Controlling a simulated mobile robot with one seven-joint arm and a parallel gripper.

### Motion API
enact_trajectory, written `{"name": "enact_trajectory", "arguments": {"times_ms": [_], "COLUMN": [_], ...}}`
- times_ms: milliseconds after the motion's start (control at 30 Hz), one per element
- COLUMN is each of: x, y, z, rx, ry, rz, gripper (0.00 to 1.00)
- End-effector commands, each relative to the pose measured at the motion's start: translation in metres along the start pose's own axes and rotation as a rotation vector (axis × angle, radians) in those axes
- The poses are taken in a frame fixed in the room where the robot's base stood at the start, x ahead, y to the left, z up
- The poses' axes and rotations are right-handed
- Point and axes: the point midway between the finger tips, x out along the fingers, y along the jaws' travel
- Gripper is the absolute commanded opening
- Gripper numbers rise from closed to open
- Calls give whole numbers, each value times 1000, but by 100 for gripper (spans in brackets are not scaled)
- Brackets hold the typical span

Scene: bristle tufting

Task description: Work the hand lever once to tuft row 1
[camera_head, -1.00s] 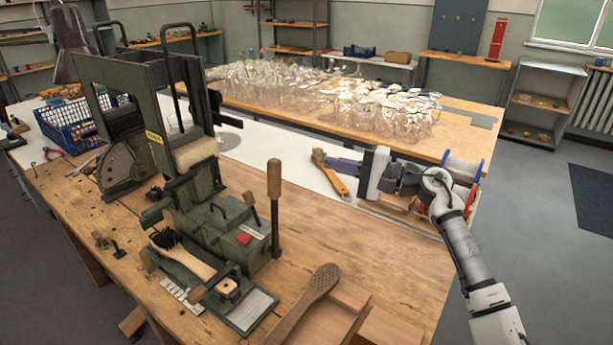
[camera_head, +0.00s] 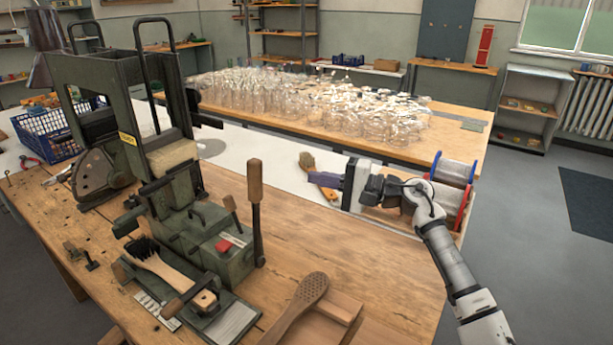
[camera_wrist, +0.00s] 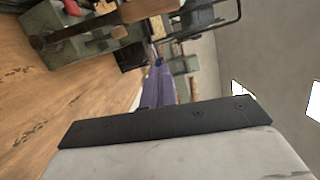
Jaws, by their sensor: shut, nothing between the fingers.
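The green tufting machine (camera_head: 195,215) stands on the wooden bench. Its hand lever (camera_head: 255,195) stands upright on the machine's right side, with a wooden grip on a dark rod. A wooden brush (camera_head: 170,268) with a dark bristle tuft lies in the holder at the machine's front. My gripper (camera_head: 318,180), with purple fingers, is to the right of the lever and apart from it, pointing left. It is shut and empty. In the wrist view, the purple fingers (camera_wrist: 157,86) are together and the lever's wooden grip (camera_wrist: 150,9) shows at the top.
A drilled wooden brush blank (camera_head: 305,295) lies at the bench front beside a wooden tray (camera_head: 340,308). A wooden-handled brush (camera_head: 308,162) lies behind my gripper. Wire spools (camera_head: 450,185) stand at the right. Bench surface between lever and gripper is clear.

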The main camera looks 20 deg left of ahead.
Motion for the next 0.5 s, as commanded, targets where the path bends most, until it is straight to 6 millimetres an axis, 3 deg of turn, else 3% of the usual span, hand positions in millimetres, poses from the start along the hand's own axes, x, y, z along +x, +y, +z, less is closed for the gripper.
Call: {"name": "enact_trajectory", "arguments": {"times_ms": [400,500], "x": [88,88], "y": [-6,-6], "z": [3,19], "rx": [0,0], "ry": [-4,-1], "rz": [2,1], "gripper": [0,0]}}
